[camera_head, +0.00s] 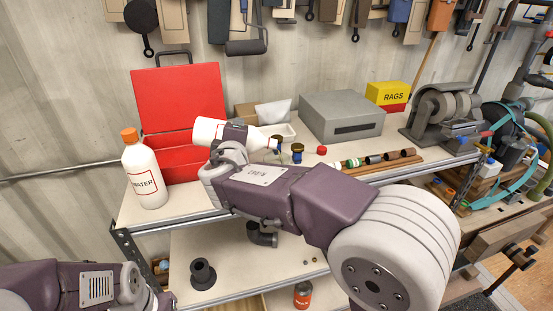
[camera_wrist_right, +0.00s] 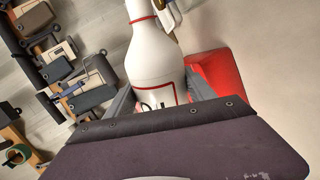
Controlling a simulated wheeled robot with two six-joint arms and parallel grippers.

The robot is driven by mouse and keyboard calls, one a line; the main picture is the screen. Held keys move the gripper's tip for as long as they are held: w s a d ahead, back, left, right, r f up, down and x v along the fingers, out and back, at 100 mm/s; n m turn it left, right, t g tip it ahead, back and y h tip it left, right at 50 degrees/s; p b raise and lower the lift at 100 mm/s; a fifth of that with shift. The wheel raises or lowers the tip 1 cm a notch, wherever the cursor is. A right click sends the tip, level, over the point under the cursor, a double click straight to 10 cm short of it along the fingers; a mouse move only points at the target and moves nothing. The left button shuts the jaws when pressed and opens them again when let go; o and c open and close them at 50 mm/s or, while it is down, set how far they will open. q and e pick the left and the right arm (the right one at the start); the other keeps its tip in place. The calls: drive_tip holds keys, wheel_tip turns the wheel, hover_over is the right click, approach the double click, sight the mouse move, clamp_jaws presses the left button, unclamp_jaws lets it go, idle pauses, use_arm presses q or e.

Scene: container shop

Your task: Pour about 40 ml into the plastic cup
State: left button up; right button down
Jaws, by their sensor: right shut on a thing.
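My right gripper (camera_head: 233,138) is shut on a white bottle (camera_head: 207,130) with red markings above the workbench. The bottle lies nearly level, its neck pointing right and slightly down toward small items on the bench. In the right wrist view the bottle (camera_wrist_right: 153,55) sits between the gripper's fingers (camera_wrist_right: 155,98), with a red-edged label partly covered. I cannot clearly make out the plastic cup; the bottle's neck and my right arm cover part of that area. I cannot see any liquid stream. My left gripper is out of view.
A white WATER bottle (camera_head: 146,178) with an orange cap stands at the bench's left, by an open red box (camera_head: 178,98). Dark-topped small items (camera_head: 297,148) stand near the held bottle's neck. A grey box (camera_head: 342,115) and yellow RAGS box (camera_head: 388,94) are behind.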

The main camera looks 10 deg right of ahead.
drive_tip(key=shift+w+a+r, duration=0.1)
drive_tip(key=shift+w+a, duration=0.05)
drive_tip(key=shift+a, duration=0.35)
drive_tip(key=shift+r, duration=0.1)
idle(1.1)
